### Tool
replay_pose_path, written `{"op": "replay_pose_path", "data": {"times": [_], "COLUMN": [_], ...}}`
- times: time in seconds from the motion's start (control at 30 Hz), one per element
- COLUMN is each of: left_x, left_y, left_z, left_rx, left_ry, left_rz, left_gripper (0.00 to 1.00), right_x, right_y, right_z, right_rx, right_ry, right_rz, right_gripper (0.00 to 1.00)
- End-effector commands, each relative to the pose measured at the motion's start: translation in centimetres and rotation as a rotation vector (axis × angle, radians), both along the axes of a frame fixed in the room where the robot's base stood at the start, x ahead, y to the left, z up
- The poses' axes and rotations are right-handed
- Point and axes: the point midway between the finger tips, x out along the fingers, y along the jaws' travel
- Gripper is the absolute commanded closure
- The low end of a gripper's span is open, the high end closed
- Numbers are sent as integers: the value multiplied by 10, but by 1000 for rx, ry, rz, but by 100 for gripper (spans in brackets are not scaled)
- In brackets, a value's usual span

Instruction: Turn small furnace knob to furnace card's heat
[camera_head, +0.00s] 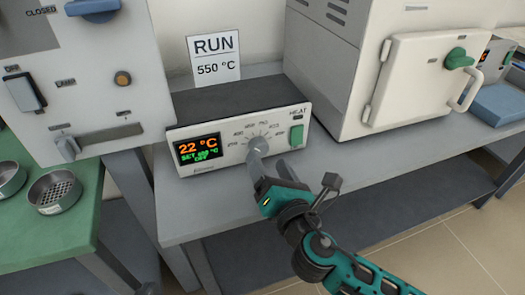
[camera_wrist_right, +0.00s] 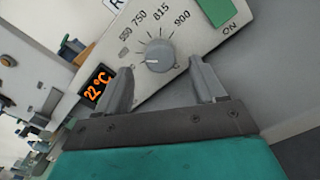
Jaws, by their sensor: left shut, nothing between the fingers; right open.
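The furnace card (camera_head: 214,56) stands behind the small furnace and reads "RUN 550 °C". The small furnace's white front panel (camera_head: 225,162) has a display (camera_head: 197,148) showing 22 °C, with a smaller green set line too blurred to read surely. The grey knob (camera_wrist_right: 158,55) sits on the dial, with marks including 550, 750, 815 and 900; a pale line on it points left in the wrist view. My right gripper (camera_head: 260,155) is open in front of the knob, its fingers (camera_wrist_right: 161,88) apart below it in the wrist view. My left gripper is out of view.
A green HEAT switch (camera_head: 297,136) is right of the dial. A larger white furnace (camera_head: 420,80) with a green knob and handle stands to the right. Another furnace (camera_head: 80,80) is at left, above a green table with sieves (camera_head: 55,190). The grey bench (camera_head: 360,160) is bare at the front.

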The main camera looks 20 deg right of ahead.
Motion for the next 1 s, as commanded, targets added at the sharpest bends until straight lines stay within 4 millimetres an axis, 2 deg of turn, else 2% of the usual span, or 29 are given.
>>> {"op": "replay_pose_path", "data": {"times": [0.1,0.3,0.67,1.0], "left_x": [0,0,-1,0], "left_y": [0,0,3,3], "left_z": [-1,-3,-4,-4], "left_rx": [0,1,10,12], "left_ry": [1,1,1,1], "left_rz": [0,1,-5,-5], "left_gripper": [100,100,100,100], "right_x": [20,40,44,44], "right_y": [1,1,2,2], "right_z": [1,0,-1,-1], "right_rx": [2,0,2,2], "right_ry": [-2,-1,1,1], "right_rz": [0,-1,0,0], "right_gripper": [31,31,31,61]}}
